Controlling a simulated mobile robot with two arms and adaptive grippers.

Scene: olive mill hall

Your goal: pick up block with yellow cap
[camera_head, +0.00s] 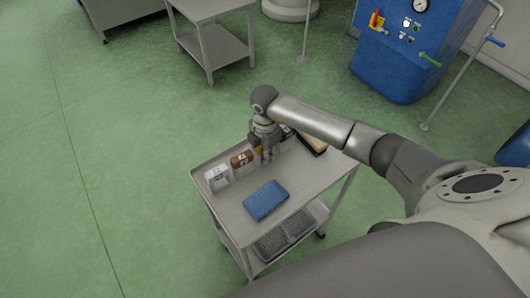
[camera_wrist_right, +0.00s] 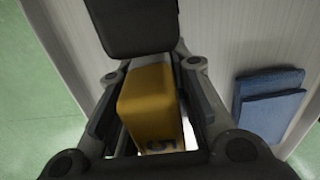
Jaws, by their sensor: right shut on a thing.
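The block with the yellow cap (camera_wrist_right: 150,100) is between the fingers of my right gripper in the right wrist view, its yellow top facing the camera. A dark mark shows on its lower side. My right gripper (camera_head: 266,157) is shut on it, over the grey cart (camera_head: 232,205). In the head view only a little yellow shows beside the fingers; the rest is hidden by the gripper. I cannot tell whether the block touches the cart top. My left gripper is not in view.
A white block (camera_head: 217,179) and a brown-capped block (camera_head: 241,161) stand left of the gripper. A folded blue cloth (camera_head: 265,200) lies in front; it also shows in the right wrist view (camera_wrist_right: 268,103). A dark-edged tray or box (camera_head: 313,143) sits behind right.

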